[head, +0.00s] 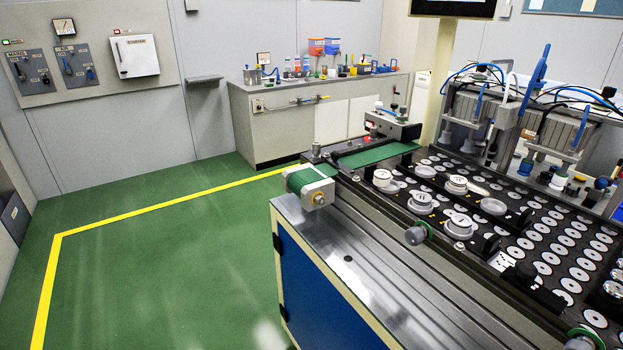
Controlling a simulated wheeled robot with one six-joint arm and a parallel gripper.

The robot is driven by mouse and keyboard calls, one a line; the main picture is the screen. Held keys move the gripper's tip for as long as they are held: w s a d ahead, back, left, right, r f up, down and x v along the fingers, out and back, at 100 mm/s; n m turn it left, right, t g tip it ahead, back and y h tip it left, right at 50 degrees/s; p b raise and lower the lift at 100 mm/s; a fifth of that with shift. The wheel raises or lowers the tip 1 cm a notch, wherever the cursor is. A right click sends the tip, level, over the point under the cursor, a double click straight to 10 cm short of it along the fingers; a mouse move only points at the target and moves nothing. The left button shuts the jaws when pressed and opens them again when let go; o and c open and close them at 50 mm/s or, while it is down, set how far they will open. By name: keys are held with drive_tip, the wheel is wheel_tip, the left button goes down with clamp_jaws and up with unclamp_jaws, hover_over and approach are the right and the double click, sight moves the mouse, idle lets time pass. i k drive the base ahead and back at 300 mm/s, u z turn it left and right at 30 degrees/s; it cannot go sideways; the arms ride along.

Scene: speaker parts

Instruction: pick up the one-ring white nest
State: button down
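Several round white or pale grey holders sit on the black plate (511,243) of the machine at the right. One white round piece (382,177) is at the plate's left end. Another (457,184) stands farther right with a stacked top. A wider one (421,202) lies in front, and one more (460,225) is near the front edge. A flatter pale disc (493,206) lies to the right. They are too small for me to tell which is the one-ring white nest. My gripper is not in view.
Many flat white discs (571,284) fill the plate's right part. Metal units with blue hoses (565,130) overhang its back. A green belt (375,155) runs at the left end. A bench (265,130) with small parts stands behind. The green floor at left is clear.

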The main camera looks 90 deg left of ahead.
sight(382, 178)
drive_tip(key=u, duration=2.85)
